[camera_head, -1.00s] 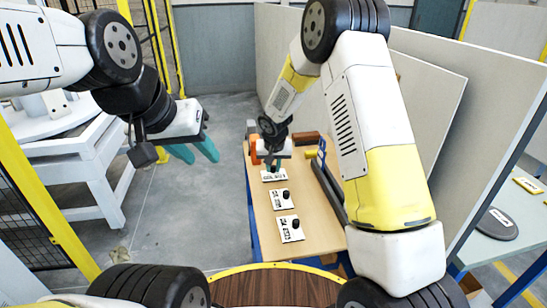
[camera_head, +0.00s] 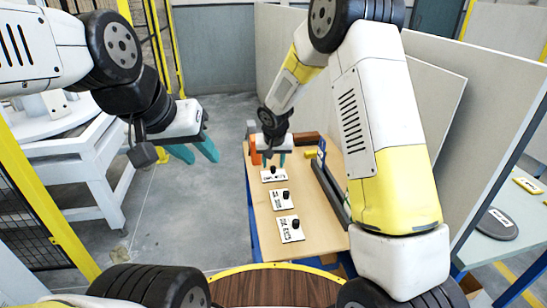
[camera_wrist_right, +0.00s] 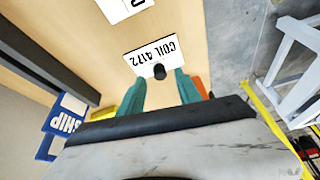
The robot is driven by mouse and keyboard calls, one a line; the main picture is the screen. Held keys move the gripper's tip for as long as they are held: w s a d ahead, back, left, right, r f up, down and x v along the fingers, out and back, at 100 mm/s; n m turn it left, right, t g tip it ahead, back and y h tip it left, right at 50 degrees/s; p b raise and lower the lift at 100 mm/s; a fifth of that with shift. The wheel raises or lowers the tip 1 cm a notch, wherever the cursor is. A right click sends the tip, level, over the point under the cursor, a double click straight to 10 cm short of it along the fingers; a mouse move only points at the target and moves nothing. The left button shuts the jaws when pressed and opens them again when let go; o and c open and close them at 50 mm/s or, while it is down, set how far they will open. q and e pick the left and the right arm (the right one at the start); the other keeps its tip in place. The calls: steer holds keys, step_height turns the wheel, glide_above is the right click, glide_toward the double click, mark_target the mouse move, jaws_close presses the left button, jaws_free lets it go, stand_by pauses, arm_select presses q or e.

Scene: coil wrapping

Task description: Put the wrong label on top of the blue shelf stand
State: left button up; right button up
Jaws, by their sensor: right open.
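Three white labels with black knobs lie in a row on the wooden table: a near label (camera_head: 290,235), a middle label (camera_head: 280,204) and a far label (camera_head: 268,178). The far label reads "COIL 4172" in the right wrist view (camera_wrist_right: 143,59). The print on the other two is too small to read surely. My right gripper (camera_head: 273,160) is open and empty above the far label, its teal fingers on either side of the knob's line. My left gripper (camera_head: 196,153) is open and empty, away from the table at the left. A blue stand (camera_head: 322,154) is at the table's right side.
A dark bar (camera_head: 331,190) runs along the table's right edge. An orange object (camera_head: 254,153) is at the back left. Grey panels (camera_head: 430,100) stand to the right.

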steer(key=s+d+r, duration=0.5)
steer(key=s+r, duration=0.2)
steer(key=r, duration=0.3)
steer(key=s+d+r, duration=0.5)
steer(key=s+r, duration=0.2)
steer(key=r, duration=0.3)
steer(key=s+d+r+t+y, duration=0.1)
steer(key=s+d+r, duration=0.1)
steer(key=s, duration=0.7)
steer(key=s+d+r, duration=0.2)
steer(key=s, duration=0.7)
steer(key=shift+s+d+r+t+y, duration=0.15)
steer(key=shift+d+t+y, duration=0.25)
